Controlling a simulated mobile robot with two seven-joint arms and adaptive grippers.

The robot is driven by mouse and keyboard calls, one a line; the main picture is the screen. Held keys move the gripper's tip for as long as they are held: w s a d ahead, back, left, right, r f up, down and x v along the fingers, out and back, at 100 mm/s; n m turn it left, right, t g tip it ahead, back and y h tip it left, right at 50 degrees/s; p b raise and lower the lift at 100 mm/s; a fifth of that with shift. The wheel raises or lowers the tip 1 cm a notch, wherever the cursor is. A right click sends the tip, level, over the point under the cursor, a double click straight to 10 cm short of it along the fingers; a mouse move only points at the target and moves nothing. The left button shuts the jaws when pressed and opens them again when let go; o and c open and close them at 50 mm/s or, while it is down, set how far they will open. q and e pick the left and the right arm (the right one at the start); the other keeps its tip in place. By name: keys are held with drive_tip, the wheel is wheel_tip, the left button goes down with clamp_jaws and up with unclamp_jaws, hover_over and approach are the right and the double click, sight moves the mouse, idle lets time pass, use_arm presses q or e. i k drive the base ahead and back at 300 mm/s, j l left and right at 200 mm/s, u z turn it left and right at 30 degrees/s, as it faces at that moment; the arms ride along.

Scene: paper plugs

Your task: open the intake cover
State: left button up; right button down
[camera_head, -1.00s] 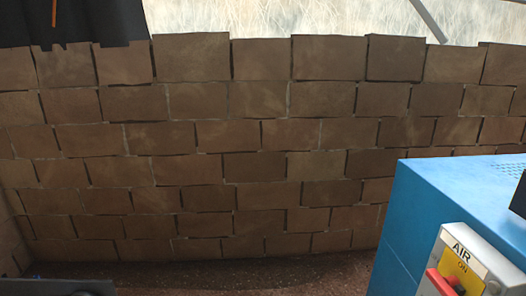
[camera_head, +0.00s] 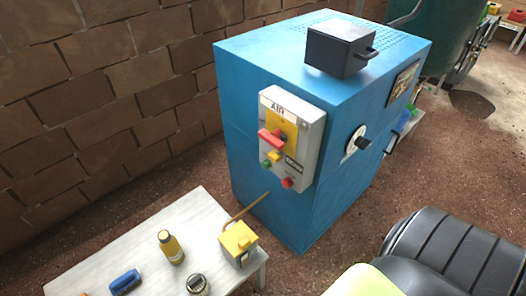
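A blue machine cabinet (camera_head: 270,150) stands on the brown ground by the brick wall. A black box-shaped cover with a handle on its right side (camera_head: 338,50) sits on top of the cabinet, next to a perforated area. It looks shut, and I cannot tell for sure that it is the intake cover. A grey AIR control box (camera_head: 308,135) with a red lever, a yellow plate and small coloured buttons is on the cabinet's front corner. Neither of my grippers shows.
A pale table (camera_head: 105,256) at the lower left holds a yellow bottle (camera_head: 171,247), a blue item (camera_head: 125,282), a round jar (camera_head: 197,285) and a yellow box (camera_head: 238,241). A black ribbed object (camera_head: 455,255) fills the lower right. A dark green tank (camera_head: 450,35) stands behind.

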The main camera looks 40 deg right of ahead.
sight(328, 42)
drive_tip(key=z, duration=1.85)
